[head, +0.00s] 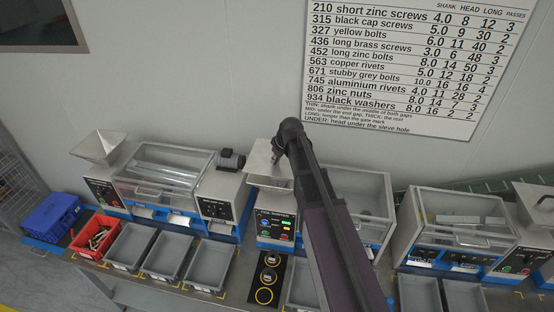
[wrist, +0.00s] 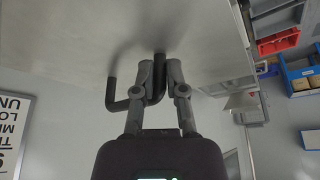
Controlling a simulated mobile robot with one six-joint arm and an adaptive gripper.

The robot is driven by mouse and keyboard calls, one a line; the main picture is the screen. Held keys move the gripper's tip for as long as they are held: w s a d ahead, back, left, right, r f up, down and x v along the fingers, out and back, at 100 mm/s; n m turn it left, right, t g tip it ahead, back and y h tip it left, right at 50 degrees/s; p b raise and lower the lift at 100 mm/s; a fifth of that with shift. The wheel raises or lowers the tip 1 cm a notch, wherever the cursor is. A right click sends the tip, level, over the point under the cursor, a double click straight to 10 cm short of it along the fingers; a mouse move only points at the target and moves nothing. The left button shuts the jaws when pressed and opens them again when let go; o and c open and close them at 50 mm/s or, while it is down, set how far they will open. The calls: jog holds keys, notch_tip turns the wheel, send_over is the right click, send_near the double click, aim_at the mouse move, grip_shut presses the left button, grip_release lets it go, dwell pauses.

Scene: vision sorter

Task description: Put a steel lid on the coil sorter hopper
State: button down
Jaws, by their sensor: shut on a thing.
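The coil sorter (head: 275,226) stands mid-bench with a dark panel and lit buttons. A steel lid (head: 262,155) covers the view of its hopper. My gripper (head: 278,160) is at the lid, partly hidden by my arm. In the wrist view, my gripper (wrist: 160,72) is shut on the dark bent handle (wrist: 113,95) of the lid, whose broad grey face (wrist: 90,28) fills the top of the picture. The hopper is mostly hidden, and I cannot tell whether the lid touches its rim.
An open funnel hopper (head: 104,147) tops the left machine. At right, another hopper (head: 541,204) has a dark handle on top. Grey bins (head: 168,257), a red bin (head: 93,238) and a blue crate (head: 52,216) line the bench. A printed chart (head: 400,60) hangs behind.

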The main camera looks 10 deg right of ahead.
aim_at(278, 166)
jog(key=shift+f+b, duration=2.2)
jog(key=shift+f, duration=0.15)
jog(key=shift+f, duration=0.15)
jog(key=c, duration=0.6)
grip_release()
